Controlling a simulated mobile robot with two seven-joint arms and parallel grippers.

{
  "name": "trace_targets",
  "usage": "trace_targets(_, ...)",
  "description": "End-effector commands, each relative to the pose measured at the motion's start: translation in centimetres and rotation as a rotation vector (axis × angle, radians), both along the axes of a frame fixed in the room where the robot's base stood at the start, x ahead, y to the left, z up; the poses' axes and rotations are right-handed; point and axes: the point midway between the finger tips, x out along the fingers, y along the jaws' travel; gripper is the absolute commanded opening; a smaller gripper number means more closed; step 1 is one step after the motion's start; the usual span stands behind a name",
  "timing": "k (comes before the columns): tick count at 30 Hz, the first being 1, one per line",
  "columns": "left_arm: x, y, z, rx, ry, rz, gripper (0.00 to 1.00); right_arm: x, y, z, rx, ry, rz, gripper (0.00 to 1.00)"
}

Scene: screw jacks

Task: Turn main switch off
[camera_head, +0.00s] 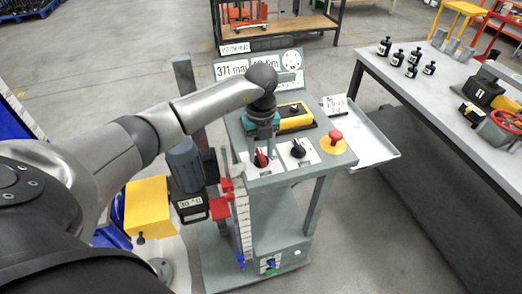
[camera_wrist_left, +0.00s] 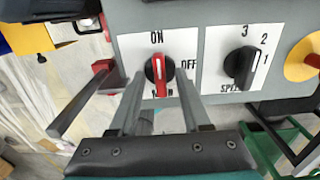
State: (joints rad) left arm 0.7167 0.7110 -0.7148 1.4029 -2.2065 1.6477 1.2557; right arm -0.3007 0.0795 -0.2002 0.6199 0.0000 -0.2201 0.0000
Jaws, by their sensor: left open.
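The main switch (camera_wrist_left: 160,72) is a black round knob with a red handle on a white plate. In the left wrist view its handle lies upright in the picture, in line with the ON mark; the OFF mark is to its right. It also shows in the head view as a small red knob (camera_head: 261,159) on the grey control stand. My left gripper (camera_wrist_left: 159,88) is open, one finger on each side of the red handle in the picture. I cannot tell whether the fingers touch it. In the head view the left gripper (camera_head: 263,140) points down over the switch.
A black speed knob (camera_wrist_left: 240,66) sits right of the switch, then a red emergency button (camera_head: 336,137) on a yellow base. A green and yellow device (camera_head: 296,116) is behind them. A red lever (camera_head: 226,184) stands at the left edge. A table (camera_head: 440,110) is at right.

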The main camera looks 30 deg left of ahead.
Motion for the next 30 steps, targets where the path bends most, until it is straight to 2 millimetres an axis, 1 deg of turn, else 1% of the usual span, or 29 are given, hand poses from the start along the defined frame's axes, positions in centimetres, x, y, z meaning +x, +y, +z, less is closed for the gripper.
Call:
trace_targets(8, 0.01, 0.01, -0.16, 0.0, 0.0, 0.0, 0.47, 0.03, -0.03, 0.0, 0.0, 0.0, 0.0, 0.5)
trace_targets(21, 0.02, 0.02, -0.1, 0.001, -0.001, 0.001, 0.0, 0.04, -0.05, 0.0, -0.001, 0.0, 0.0, 0.5)
trace_targets(30, 0.02, 0.06, -0.08, 0.001, -0.001, 0.001, 0.0, 0.06, -0.06, 0.01, -0.001, -0.001, 0.0, 0.5)
